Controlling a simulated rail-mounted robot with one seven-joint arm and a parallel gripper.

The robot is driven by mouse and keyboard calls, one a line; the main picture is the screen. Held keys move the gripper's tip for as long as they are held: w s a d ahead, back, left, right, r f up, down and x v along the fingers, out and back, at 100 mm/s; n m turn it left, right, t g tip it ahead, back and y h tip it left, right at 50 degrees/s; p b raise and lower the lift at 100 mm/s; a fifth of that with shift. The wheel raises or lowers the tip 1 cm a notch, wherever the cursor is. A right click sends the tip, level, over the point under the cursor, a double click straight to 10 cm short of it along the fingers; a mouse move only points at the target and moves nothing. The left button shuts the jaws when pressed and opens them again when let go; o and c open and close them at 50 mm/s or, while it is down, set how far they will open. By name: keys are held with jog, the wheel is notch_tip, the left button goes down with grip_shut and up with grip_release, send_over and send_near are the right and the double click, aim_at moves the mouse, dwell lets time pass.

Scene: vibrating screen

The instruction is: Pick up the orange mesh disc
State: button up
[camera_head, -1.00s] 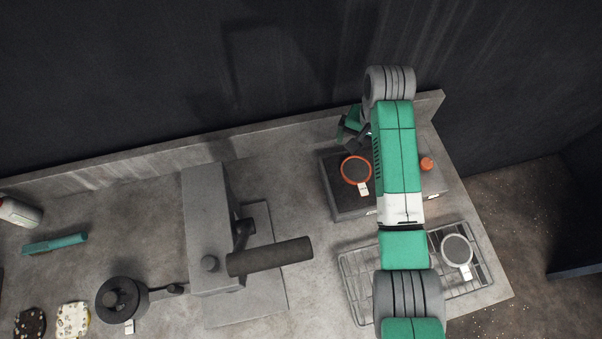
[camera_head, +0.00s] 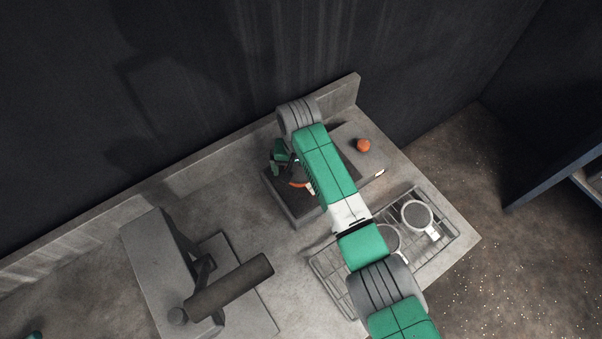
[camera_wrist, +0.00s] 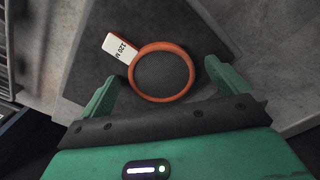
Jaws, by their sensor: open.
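The orange mesh disc (camera_wrist: 161,72) has an orange rim, dark mesh and a white tag reading "120 M". It lies on the dark top of the vibrating screen (camera_wrist: 97,65). In the head view only part of the disc's orange rim (camera_head: 299,184) shows beside my arm, which hides the rest. My gripper (camera_wrist: 160,85) is open, with one green finger on each side of the disc's near part in the wrist view. I cannot tell whether the fingers touch it. In the head view my gripper (camera_head: 281,160) is over the screen's top.
An orange knob (camera_head: 363,145) sits on the machine's right part. A wire rack (camera_head: 447,226) with two grey mesh discs (camera_head: 417,214) lies at the front right. A grey device with a dark cylinder handle (camera_head: 229,286) stands at left. A wall rises behind the counter.

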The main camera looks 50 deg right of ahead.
aim_at(299, 173)
jog(key=c, duration=1.2)
jog(key=shift+o, duration=0.2)
jog(key=shift+r, duration=0.1)
jog(key=shift+r, duration=0.2)
notch_tip(299, 173, up, 3)
jog(key=shift+r+p, duration=0.2)
jog(key=shift+p, duration=0.35)
jog(key=s+a+r+p, duration=0.1)
jog(key=s+a+p, duration=0.2)
jog(key=s+a, duration=0.8)
jog(key=shift+a+p, duration=0.2)
jog(key=shift+p, duration=0.2)
